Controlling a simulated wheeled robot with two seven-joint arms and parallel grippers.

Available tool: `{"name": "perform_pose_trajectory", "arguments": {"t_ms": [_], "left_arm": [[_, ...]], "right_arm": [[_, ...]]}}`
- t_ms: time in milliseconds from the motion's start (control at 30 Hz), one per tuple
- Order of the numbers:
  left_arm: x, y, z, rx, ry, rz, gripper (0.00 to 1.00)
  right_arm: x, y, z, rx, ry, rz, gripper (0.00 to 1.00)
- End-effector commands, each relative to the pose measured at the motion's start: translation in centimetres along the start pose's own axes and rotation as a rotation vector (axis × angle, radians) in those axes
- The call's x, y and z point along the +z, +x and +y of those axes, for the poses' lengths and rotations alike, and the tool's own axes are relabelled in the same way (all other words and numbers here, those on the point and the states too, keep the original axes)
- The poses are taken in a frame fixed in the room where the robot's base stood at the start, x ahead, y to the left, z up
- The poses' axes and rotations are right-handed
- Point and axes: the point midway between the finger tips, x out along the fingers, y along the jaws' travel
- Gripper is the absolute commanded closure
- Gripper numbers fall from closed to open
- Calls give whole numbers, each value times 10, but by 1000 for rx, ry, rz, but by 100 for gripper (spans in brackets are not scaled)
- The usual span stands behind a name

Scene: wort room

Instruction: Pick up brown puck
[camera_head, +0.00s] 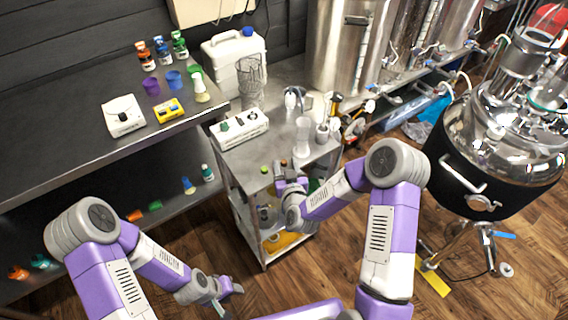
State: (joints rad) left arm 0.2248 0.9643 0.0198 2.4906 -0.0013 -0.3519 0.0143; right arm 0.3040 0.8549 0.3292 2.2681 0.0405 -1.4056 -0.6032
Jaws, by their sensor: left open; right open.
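A small brown puck (283,162) lies on the metal top of the cart (240,165), near its front edge. It is tiny in this view and sits just beyond my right gripper. A small green puck (264,169) lies to its left. My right gripper (290,181) is open at the cart's front edge, close to the brown puck; I cannot tell whether they touch. My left gripper (230,290) is open, low and away from the cart, over the wooden floor.
A white device (240,128) and a clear cylinder (302,136) stand behind the pucks on the cart. A wire basket (251,82) stands farther back. A steel bench (60,150) with bottles and cups is left. A large steel kettle (500,150) stands right.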

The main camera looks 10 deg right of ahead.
Motion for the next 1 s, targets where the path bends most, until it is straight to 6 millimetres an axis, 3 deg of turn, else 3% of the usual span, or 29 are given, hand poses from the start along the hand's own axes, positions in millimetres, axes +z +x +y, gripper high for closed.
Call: {"name": "perform_pose_trajectory", "arguments": {"t_ms": [133,500,867,1000], "left_arm": [[0,0,0,0,0,0,57],[0,0,0,0,0,0,57],[0,0,0,0,0,0,57],[0,-5,2,0,0,0,57]], "right_arm": [[0,0,0,0,0,0,47],[0,-1,0,0,1,0,100],[-1,-1,0,0,1,0,100],[-13,-2,0,0,0,3,100]]}}
